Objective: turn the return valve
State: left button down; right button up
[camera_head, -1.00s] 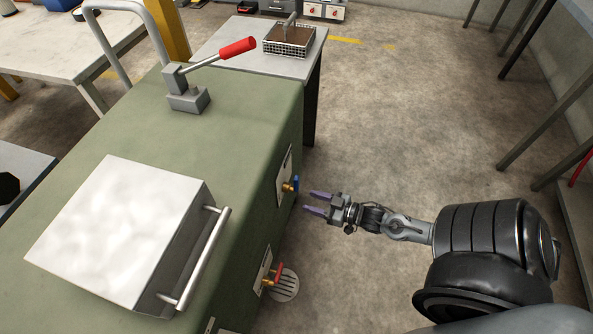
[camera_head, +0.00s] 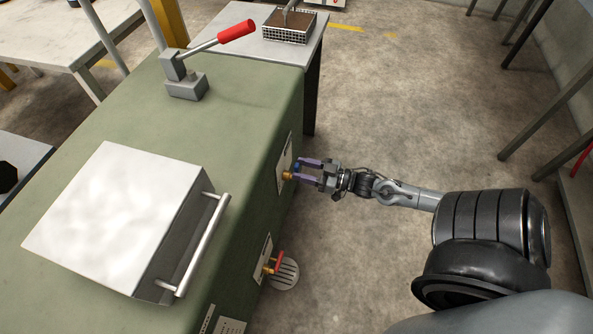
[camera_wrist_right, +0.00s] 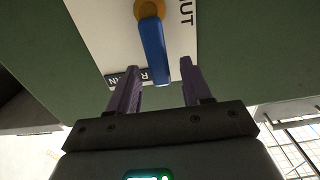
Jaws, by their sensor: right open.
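The return valve has a blue lever (camera_head: 297,167) on a brass body (camera_head: 287,176), on a white plate (camera_head: 284,160) on the green cabinet's right side. In the right wrist view the blue lever (camera_wrist_right: 155,52) hangs from the brass hub (camera_wrist_right: 150,9), tilted slightly. A partly hidden label and the letters "UT" show on the plate. My right gripper (camera_head: 302,170) is open, its purple fingers at the valve. In the wrist view its fingers (camera_wrist_right: 160,74) stand on either side of the lever's free end, with gaps to both. My left gripper is not in view.
A second valve with a red lever (camera_head: 278,262) sits lower on the same cabinet side (camera_head: 228,270), above a floor drain (camera_head: 285,275). A metal box with a bar handle (camera_head: 205,245) and a red-gripped lever (camera_head: 236,32) are on top.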

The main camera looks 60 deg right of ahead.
jog(key=shift+w+a+b, duration=0.25)
jog(key=shift+w+b, duration=0.15)
jog(key=shift+w, duration=0.8)
grip_shut()
